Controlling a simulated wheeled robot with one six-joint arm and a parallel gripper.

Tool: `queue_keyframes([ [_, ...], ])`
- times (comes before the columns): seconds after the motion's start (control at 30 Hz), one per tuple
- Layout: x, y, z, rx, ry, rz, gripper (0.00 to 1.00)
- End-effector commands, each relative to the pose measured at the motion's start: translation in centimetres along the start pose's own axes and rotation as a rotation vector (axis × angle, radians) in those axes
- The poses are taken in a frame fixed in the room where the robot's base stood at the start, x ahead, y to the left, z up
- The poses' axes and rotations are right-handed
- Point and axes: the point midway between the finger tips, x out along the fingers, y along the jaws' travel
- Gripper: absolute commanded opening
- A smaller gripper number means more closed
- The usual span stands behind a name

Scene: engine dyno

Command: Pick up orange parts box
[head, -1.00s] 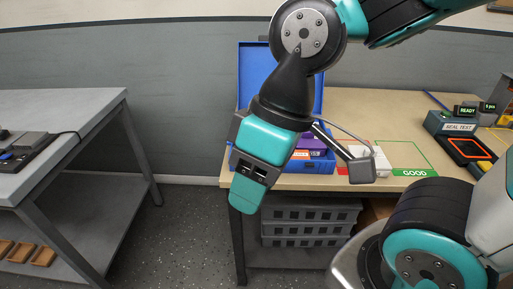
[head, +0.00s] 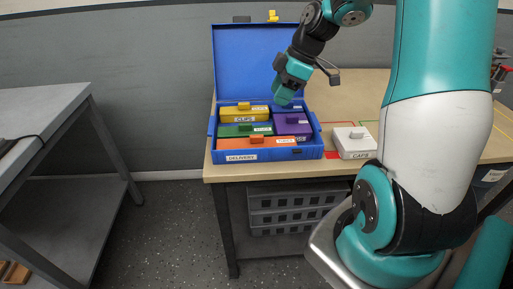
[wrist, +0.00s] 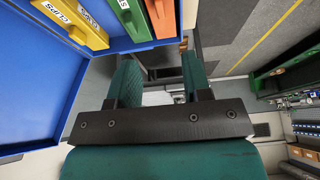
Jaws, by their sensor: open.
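The orange parts box (head: 240,145) lies in the front row of the open blue delivery case (head: 217,130) on the wooden bench. It has a small raised handle and a white label too small to read. It also shows at the top of the wrist view (wrist: 162,18), cut off by the frame edge. My gripper (head: 283,97) is above the rear right part of the case, behind and to the right of the orange box, apart from it. In the wrist view its two fingers (wrist: 158,75) stand apart with nothing held between them.
A yellow clips box (head: 238,116), a green box (head: 240,130) and a purple box (head: 293,122) share the case, close to the orange one. The raised blue lid (head: 245,65) stands behind. A white caps box (head: 352,148) sits right of the case. A grey table (head: 50,120) is at left.

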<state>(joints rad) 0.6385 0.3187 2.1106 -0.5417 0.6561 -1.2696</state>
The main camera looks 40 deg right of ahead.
Motion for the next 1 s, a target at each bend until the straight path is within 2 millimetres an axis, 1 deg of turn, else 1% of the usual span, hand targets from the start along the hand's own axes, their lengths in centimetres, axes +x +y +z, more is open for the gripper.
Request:
queue_keyframes([
  [0.03,1.3,-0.1,-0.1,0.0,0.0,-0.008,0.45],
  [0.1,3.0,-0.1,-0.1,0.001,0.0,-0.007,0.45],
  [0.2,5.2,-0.1,0.0,0.001,-0.001,-0.007,0.45],
  [0.3,7.1,-0.2,-0.1,0.0,-0.001,-0.005,0.45],
  [0.4,8.3,-0.1,-0.1,0.001,-0.001,-0.003,0.45],
  [0.57,9.2,-0.1,-0.1,0.002,-0.001,-0.002,0.45],
  [0.67,10.5,-0.1,0.0,0.003,-0.001,-0.005,0.45],
  [0.83,13.1,-0.1,0.1,0.002,-0.001,-0.004,0.45],
  [0.9,13.8,-0.1,0.1,0.002,-0.001,-0.003,0.45],
  [1.0,14.2,0.0,0.1,0.002,-0.001,-0.001,0.45],
])
